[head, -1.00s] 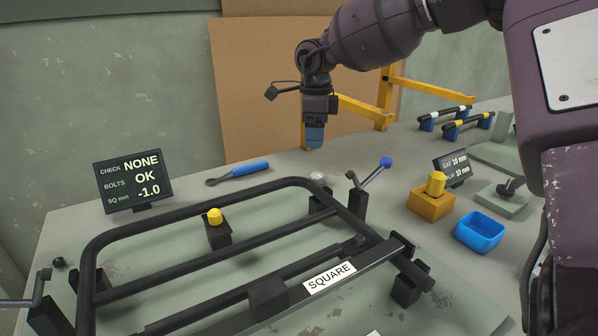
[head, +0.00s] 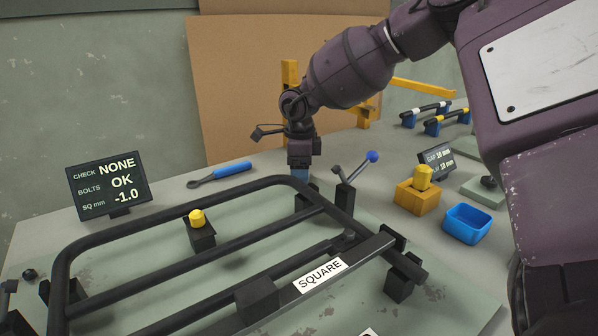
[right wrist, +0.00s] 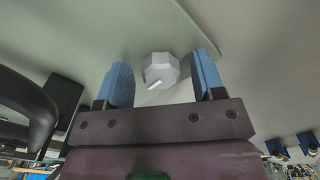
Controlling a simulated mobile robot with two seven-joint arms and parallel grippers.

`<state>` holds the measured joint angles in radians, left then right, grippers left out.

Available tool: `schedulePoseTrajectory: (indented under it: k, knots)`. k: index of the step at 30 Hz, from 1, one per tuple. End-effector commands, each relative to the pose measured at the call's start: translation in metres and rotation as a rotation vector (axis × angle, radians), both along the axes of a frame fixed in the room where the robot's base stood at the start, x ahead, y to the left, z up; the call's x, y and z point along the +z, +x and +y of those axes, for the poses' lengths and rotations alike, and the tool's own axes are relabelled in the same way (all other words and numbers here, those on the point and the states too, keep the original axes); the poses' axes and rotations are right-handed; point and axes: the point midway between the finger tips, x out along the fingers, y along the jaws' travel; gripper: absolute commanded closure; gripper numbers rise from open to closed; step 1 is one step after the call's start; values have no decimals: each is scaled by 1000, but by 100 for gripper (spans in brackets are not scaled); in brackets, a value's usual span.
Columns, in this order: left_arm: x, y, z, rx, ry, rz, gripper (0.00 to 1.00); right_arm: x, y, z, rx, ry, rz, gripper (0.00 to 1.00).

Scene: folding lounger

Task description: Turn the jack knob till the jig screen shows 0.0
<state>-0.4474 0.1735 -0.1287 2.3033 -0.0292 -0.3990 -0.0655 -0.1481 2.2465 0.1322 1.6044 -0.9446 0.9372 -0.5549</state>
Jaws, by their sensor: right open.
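The jig screen (head: 108,186) in the head view reads CHECK NONE, BOLTS OK and SQ mm -1.0. A pale grey faceted knob (right wrist: 161,70), which looks like the jack knob, shows in the right wrist view with a white mark on its face. My right gripper (right wrist: 163,83) is open, its blue fingers on either side of the knob in the picture; I cannot tell whether they touch it. In the head view my right gripper (head: 301,176) points down behind the frame's far corner and hides the knob. My left gripper is not in view.
The black tube frame (head: 190,196) lies on the jig with a SQUARE label. A blue-tipped lever (head: 356,170) stands just right of my right gripper. A blue-handled wrench (head: 220,173) lies behind the frame. A yellow block (head: 418,197) and a blue bin (head: 467,223) are at the right.

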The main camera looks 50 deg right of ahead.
Motion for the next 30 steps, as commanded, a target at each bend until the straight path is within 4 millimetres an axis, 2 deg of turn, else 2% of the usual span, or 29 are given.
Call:
schedulePoseTrajectory:
  k: [4,12,14,23,30]
  knots:
    - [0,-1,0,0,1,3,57,0,0,0,0,0,0,39]
    - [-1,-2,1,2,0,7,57,0,0,0,0,1,1,81]
    - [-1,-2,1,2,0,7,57,0,0,0,0,1,1,87]
    - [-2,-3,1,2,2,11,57,0,0,0,-42,0,1,87]
    - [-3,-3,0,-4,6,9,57,-1,1,0,-183,0,1,87]
